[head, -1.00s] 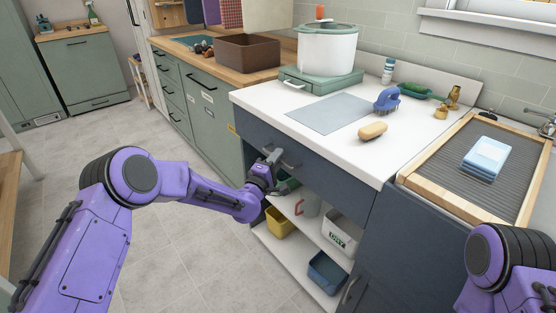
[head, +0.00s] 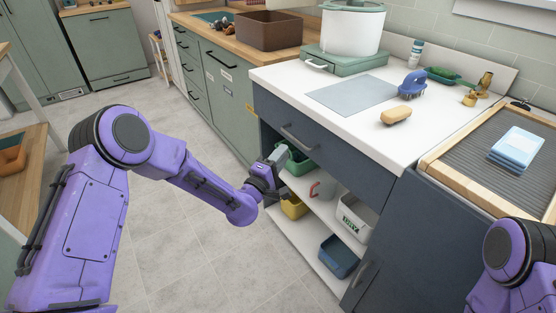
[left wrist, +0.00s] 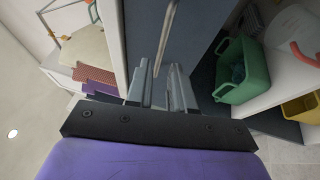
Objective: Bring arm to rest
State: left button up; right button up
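My left arm reaches in from the left of the head view. Its gripper (head: 279,160) is just in front of and below the dark handle (head: 298,139) of the navy drawer (head: 325,147). In the left wrist view, the two grey fingers of my left gripper (left wrist: 160,86) stand apart with nothing between their tips. The handle (left wrist: 166,38) shows just beyond them, apart from them as far as I can see. The drawer looks closed. A part of my right arm shows at the lower right of the head view; its gripper is out of the picture.
Open shelves below the drawer hold a green bin (head: 297,161), a yellow bin (head: 294,207), a white bin (head: 354,218) and a blue bin (head: 338,256). The white counter (head: 352,126) holds a sponge (head: 396,115). Folded blue cloths (head: 517,147) lie on the drainer. The floor (head: 215,262) is clear.

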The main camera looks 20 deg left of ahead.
pick_arm(q)
jog(key=shift+v, duration=1.05)
jog(key=s+a+f+m+g+y+p, duration=0.1)
jog(key=s+a+f+m+g+y, duration=0.2)
jog(key=s+f, duration=0.55)
jog(key=s+a+f+m+g+y+p, duration=0.1)
jog(key=s+f+m+g+y+p, duration=0.15)
jog(key=s+f+g, duration=0.55)
jog(key=s+a+f+m+g+y+p, duration=0.1)
jog(key=s+a, duration=0.3)
jog(key=s, duration=0.8)
jog(key=s+a+f+m+g+y+p, duration=0.2)
jog(key=s+a+f+g, duration=0.2)
jog(key=s, duration=0.8)
jog(key=shift+s, duration=0.4)
